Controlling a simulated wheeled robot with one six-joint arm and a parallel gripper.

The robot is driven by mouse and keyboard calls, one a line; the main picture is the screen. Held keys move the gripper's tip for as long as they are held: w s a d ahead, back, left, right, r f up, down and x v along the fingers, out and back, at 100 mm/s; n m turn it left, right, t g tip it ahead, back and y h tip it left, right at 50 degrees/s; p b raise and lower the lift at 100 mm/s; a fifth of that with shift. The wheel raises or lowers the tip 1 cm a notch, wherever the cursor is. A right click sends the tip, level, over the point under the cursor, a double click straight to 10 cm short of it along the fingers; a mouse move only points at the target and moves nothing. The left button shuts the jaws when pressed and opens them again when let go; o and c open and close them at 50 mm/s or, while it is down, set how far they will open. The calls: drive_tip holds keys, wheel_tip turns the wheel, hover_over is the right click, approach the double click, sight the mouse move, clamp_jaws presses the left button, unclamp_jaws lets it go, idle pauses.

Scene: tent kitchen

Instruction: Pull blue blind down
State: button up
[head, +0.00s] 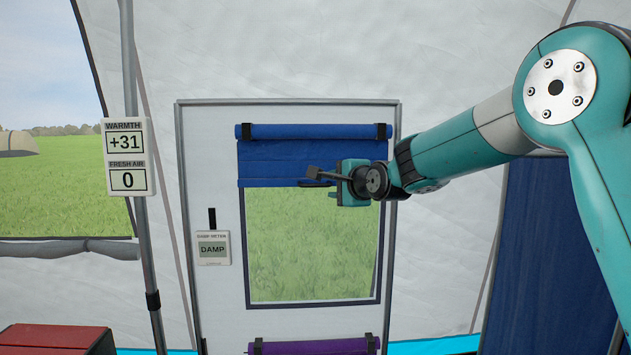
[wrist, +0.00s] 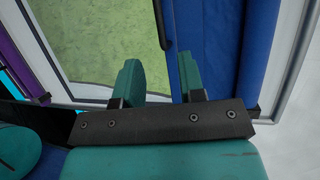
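The blue blind (head: 275,165) hangs from a blue roll at the top of the door window and covers roughly its upper third. In the wrist view the blind (wrist: 218,45) stands at the right, with a thin dark handle (wrist: 162,28) along its lower edge. My gripper (head: 333,190) is at the right part of the blind's lower edge. In the wrist view my gripper (wrist: 162,65) has its two teal fingers apart, on either side of the line of that edge. Nothing is visibly clamped between them. Whether a finger touches the blind I cannot tell.
The window (head: 310,245) below the blind shows grass. A purple roll (head: 315,346) is at the door's bottom. A damp meter (head: 212,248) reads DAMP. A warmth and fresh air sign (head: 127,157) hangs on a pole at left. A red box (head: 55,339) is at lower left.

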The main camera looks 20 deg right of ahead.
sight(316, 186)
drive_tip(key=p+x, duration=0.3)
drive_tip(key=x, duration=0.8)
drive_tip(key=shift+w+a+p, duration=0.1)
drive_tip(key=shift+p, duration=0.3)
clamp_jaws()
